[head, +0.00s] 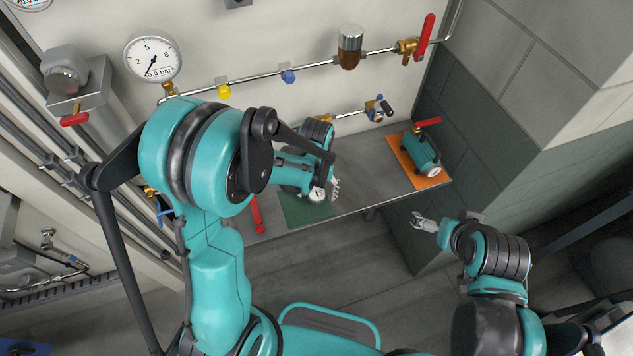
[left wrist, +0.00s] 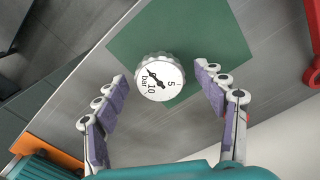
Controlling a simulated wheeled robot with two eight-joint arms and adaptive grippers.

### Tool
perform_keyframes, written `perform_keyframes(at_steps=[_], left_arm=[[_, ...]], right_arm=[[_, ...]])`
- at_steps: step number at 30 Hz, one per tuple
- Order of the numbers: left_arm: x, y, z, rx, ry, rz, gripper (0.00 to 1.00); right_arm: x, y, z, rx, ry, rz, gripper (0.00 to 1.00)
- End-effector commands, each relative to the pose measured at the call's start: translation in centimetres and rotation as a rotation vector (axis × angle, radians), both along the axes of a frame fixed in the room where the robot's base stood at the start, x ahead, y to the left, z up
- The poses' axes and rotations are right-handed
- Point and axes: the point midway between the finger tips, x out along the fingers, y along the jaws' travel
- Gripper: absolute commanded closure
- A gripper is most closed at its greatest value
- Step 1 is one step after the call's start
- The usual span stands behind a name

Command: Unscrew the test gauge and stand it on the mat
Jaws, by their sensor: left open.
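The test gauge (left wrist: 159,77) is a small round gauge with a white dial and a ribbed silver rim. It shows over the lower part of the dark green mat (left wrist: 190,25) in the left wrist view, dial facing the camera. Its underside is hidden, so I cannot tell whether it touches the mat. My left gripper (left wrist: 165,88) is open, one finger on each side of the gauge with gaps. In the head view the gauge (head: 317,194) shows small at my left gripper (head: 326,190), above the mat (head: 296,209). My right gripper (head: 424,221) hangs away from the bench.
A teal pump (head: 422,151) with a red handle stands on an orange mat (head: 432,182) at the bench's right. A red tool (head: 257,213) lies left of the green mat. A wall pipe carries a large gauge (head: 152,57) and valves. Bare bench (head: 365,180) separates the mats.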

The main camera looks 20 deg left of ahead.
Motion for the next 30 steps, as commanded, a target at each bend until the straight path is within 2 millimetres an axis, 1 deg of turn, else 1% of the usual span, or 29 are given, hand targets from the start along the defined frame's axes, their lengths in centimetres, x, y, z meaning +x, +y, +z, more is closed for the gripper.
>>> perform_keyframes(at_steps=[9,12,15,18,21,30], left_arm=[[-0.1,0.0,6.7,0.000,0.000,0.000,0.29],[-0.1,0.0,8.5,0.000,0.000,0.000,0.29],[-0.1,0.0,9.9,0.000,0.000,0.000,0.29],[-0.1,0.0,10.7,0.000,0.000,0.000,0.29],[-0.1,0.0,11.0,0.000,0.000,0.000,0.29],[0.0,0.0,11.0,0.000,0.000,0.000,0.29]], right_arm=[[0.0,0.0,0.0,0.000,0.000,0.000,0.00],[0.0,0.0,0.0,0.000,0.000,0.000,0.00],[0.0,0.0,0.0,0.000,0.000,0.000,0.00],[0.0,0.0,0.0,0.000,0.000,0.000,0.00],[0.0,0.0,0.0,0.000,0.000,0.000,0.00],[0.0,0.0,0.0,0.000,0.000,0.000,0.00]])
